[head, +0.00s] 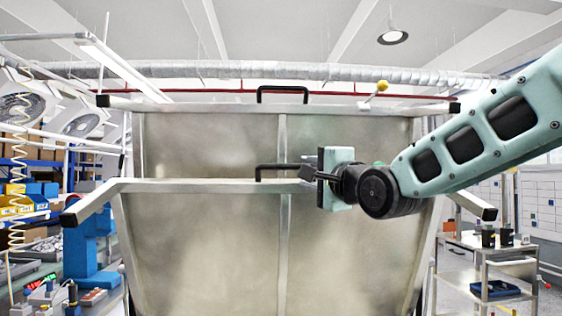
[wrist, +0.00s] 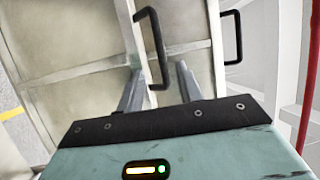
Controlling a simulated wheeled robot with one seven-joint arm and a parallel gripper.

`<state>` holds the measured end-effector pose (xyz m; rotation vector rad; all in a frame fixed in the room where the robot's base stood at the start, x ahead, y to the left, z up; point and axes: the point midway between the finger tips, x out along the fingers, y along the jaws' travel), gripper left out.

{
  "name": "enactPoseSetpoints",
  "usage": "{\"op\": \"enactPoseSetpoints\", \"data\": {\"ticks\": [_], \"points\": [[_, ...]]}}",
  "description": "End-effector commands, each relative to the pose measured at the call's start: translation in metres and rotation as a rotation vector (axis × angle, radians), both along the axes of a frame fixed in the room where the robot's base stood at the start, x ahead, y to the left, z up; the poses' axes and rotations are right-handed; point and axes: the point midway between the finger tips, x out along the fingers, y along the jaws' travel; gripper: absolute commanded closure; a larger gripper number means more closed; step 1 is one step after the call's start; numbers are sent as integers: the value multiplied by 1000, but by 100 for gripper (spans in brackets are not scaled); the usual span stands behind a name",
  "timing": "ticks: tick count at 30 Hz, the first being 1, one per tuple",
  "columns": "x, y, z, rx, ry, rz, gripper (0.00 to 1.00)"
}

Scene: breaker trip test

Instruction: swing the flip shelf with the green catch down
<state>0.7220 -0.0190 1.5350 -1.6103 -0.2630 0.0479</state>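The flip shelf with the green catch is the lower of two metal shelves in the head view; its pale front bar (head: 200,186) crosses the big metal panel. The green catch (head: 378,163) shows only as a small green spot behind my gripper. This shelf's black handle (head: 270,167) is partly hidden by my gripper (head: 308,172). In the wrist view, my gripper's two fingers (wrist: 158,75) are apart, with a black handle (wrist: 153,40) between them. Gaps show on both sides of the handle; contact is not visible.
The upper shelf bar (head: 210,106) has its own black handle (head: 282,90) and a yellow knob catch (head: 382,86). A second handle (wrist: 232,38) shows at right in the wrist view. A blue machine (head: 90,245) stands left, a metal cart (head: 485,265) right.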

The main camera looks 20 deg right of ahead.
Motion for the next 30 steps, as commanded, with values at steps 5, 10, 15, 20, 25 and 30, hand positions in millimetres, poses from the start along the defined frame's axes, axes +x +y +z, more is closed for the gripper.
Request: {"op": "enactPoseSetpoints", "data": {"ticks": [5, 10, 15, 20, 25, 30], "points": [[36, 7, 8, -1, 3, 0, 64], [69, 14, 13, -2, 3, 0, 64], [97, 20, 16, -1, 2, 0, 64], [114, 23, 17, -1, 2, 0, 64], [121, 25, 16, -1, 1, 0, 64], [122, 25, 16, -2, 1, 0, 64]]}}
